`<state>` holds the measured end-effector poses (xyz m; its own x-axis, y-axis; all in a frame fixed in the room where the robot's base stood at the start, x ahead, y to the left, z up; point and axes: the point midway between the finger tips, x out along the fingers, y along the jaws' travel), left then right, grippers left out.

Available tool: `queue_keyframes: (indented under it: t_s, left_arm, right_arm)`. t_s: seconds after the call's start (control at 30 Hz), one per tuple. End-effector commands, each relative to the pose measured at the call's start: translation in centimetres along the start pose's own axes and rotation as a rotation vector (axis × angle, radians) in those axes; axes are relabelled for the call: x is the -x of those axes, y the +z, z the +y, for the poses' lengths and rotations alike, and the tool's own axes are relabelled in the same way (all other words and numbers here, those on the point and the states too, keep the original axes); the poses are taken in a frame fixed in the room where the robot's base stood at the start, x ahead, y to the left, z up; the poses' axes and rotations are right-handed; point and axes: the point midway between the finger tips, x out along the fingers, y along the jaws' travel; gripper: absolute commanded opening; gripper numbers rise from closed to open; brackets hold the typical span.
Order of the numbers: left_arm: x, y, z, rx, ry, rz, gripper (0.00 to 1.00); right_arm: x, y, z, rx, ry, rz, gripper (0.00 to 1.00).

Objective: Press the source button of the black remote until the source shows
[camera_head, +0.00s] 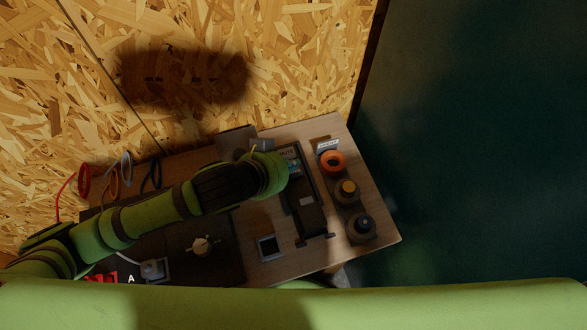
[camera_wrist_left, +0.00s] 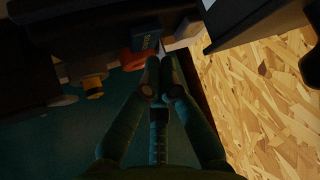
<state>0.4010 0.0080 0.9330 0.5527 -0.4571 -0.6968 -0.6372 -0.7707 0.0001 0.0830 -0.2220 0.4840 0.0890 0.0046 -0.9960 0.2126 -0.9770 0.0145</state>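My left arm reaches across the bench in the head view, and its wrist covers part of the bench top. My left gripper shows in the left wrist view (camera_wrist_left: 164,66), its two green fingers close together at the tips with nothing visible between them. In the head view the fingertips are hidden behind the wrist. A long black device (camera_head: 308,216) lies in a dark tray just below and right of the wrist; it may be the remote, but I cannot make out its buttons. No source display is readable. My right gripper is not in view.
A small framed square (camera_head: 269,247) lies left of the tray. A dark mat (camera_head: 225,265) holds a pale round part (camera_head: 203,246). Coloured cable loops (camera_head: 113,183) hang at the left.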

Motion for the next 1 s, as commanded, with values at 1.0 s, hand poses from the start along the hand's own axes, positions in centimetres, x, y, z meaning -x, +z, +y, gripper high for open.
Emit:
queue_keyframes:
  t_s: [1.0]
  left_arm:
    - [-0.61,0.62,-0.01,0.000,0.000,0.000,0.00]
  right_arm:
    - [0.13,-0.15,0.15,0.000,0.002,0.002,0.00]
